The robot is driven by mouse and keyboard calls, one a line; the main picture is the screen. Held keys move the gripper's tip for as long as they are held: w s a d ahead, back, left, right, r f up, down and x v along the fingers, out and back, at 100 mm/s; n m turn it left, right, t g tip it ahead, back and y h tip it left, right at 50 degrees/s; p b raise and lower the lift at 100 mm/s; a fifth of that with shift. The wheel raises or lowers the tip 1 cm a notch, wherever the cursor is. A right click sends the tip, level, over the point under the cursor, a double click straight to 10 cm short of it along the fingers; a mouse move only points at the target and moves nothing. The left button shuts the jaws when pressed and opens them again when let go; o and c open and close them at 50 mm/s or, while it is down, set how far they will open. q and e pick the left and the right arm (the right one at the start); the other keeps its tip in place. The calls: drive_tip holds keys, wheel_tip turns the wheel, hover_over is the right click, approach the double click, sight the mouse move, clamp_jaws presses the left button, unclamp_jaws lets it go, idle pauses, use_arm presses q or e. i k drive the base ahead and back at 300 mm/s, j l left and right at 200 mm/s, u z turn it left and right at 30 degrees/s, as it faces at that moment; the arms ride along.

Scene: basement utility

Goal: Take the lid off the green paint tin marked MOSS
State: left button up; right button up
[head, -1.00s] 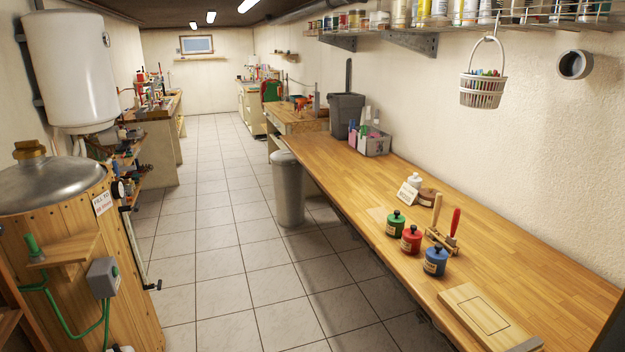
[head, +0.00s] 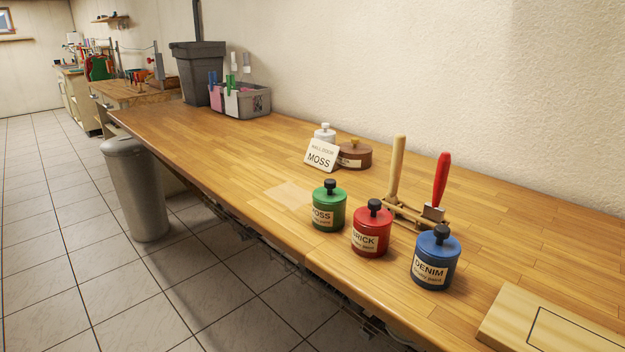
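The green paint tin marked MOSS (head: 328,214) stands upright on the wooden workbench (head: 430,176), leftmost in a row of three tins. Its green lid with a dark knob (head: 329,188) is on top. The red tin marked BRICK (head: 371,237) stands just right of it, and the blue tin marked DENIM (head: 435,268) is farther right. Neither of my grippers is in the head view.
Behind the tins are a white MOSS card (head: 320,155), a brown round pot (head: 355,156), and a rack (head: 404,212) with two handled tools. A wooden board (head: 550,325) lies front right. A pale patch (head: 288,197) left of the green tin is clear. A grey bin (head: 138,190) stands on the floor.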

sight(329, 193)
drive_tip(key=k+j+z, duration=0.1)
drive_tip(key=j+z, duration=0.15)
drive_tip(key=j, duration=0.15)
drive_tip(key=k+j+z, duration=0.25)
drive_tip(key=j+z, duration=0.25)
drive_tip(key=j, duration=0.2)
drive_tip(key=k+j+z, duration=0.25)
